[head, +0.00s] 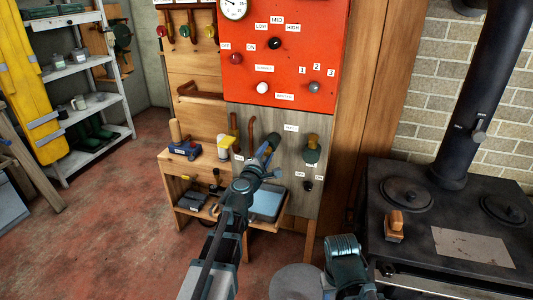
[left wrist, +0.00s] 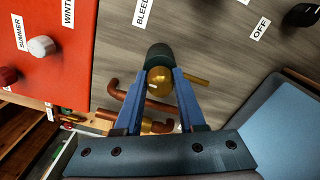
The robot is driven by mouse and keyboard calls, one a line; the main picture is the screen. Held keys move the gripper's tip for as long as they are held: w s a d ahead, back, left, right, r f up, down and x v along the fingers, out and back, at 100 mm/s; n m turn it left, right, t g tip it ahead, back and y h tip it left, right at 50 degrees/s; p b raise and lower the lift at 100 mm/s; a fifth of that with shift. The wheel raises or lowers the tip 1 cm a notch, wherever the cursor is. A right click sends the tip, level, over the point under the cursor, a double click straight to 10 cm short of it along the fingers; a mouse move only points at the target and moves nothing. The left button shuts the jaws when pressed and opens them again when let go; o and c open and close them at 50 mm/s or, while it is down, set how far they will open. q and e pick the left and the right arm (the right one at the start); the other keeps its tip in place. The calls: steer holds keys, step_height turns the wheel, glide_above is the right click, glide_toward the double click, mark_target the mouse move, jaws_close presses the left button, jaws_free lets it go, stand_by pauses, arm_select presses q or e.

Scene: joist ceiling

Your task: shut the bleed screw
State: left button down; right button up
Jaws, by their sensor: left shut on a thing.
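The bleed screw is a round brass knob (left wrist: 159,82) in the left wrist view, under a label that reads BLEED (left wrist: 142,12). A dark green round body (left wrist: 158,56) sits just above it, and a thin brass rod (left wrist: 197,78) sticks out to its right. My left gripper (left wrist: 160,76) has its blue fingers on either side of the knob, shut on it. In the head view my left gripper (head: 268,155) reaches the grey wood panel (head: 300,190) and largely hides the screw. Part of my right arm shows at the bottom, its gripper out of view.
A red panel (head: 290,60) with knobs and a gauge is above. Copper pipes (left wrist: 130,100) run close by the fingers. A black stove (head: 450,220) stands at right; floor at left is clear.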

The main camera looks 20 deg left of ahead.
arm_select(q)
steer(key=c, duration=0.5)
jaws_free()
steer(key=shift+s, duration=0.15)
